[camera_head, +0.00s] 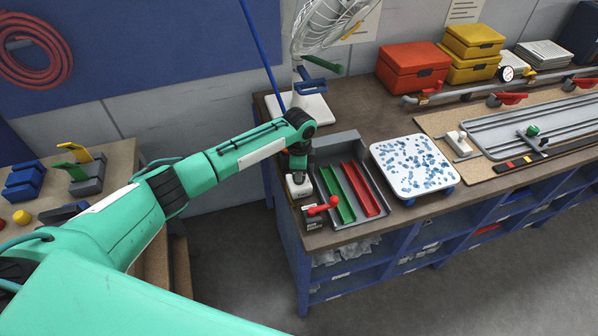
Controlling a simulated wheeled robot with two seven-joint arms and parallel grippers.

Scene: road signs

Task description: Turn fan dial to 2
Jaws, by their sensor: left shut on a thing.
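A white wire-cage fan (322,28) stands at the back left of the workbench on a square white base (312,108). A small white box (302,188) sits at the bench's left edge. My left gripper (298,172) points down onto the top of this box, its fingers together on a small part there that I take to be the dial. The gripper hides the dial, so its setting cannot be read. My right gripper is out of view.
A grey tray (377,224) with green and red strips lies right of the white box, a red-handled clamp (322,206) in front. A white plate with blue specks (412,165) is further right. Red (412,68) and yellow (472,42) boxes stand behind.

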